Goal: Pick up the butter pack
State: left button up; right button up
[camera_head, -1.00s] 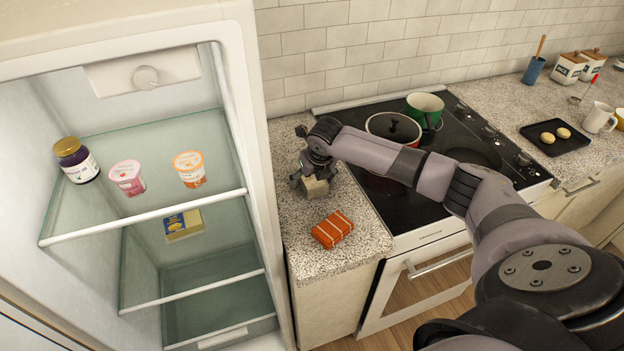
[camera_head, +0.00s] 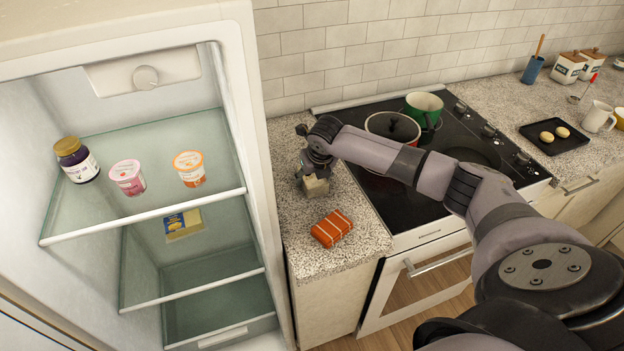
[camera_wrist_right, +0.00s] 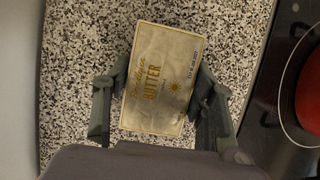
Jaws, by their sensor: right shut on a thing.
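The butter pack (camera_wrist_right: 160,80) is a pale gold block with "BUTTER" printed on it. In the right wrist view it sits between the two fingers of my right gripper (camera_wrist_right: 160,105), which is shut on it from both sides. In the head view the butter pack (camera_head: 316,187) shows below the right gripper (camera_head: 315,175), over the speckled counter left of the stove. I cannot tell whether it touches the counter. My left gripper is not in view.
An orange-red striped pack (camera_head: 332,228) lies on the counter (camera_head: 345,258) in front of the gripper. The stove (camera_head: 420,215) with a red pot (camera_head: 393,130) and a green pot (camera_head: 424,108) stands to the right. The open fridge (camera_head: 250,100) is at left, holding a jar, cups and a yellow-blue pack.

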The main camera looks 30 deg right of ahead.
jog(key=shift+s+a+f, duration=0.1)
jog(key=shift+a+f, duration=0.15)
jog(key=c, duration=0.4)
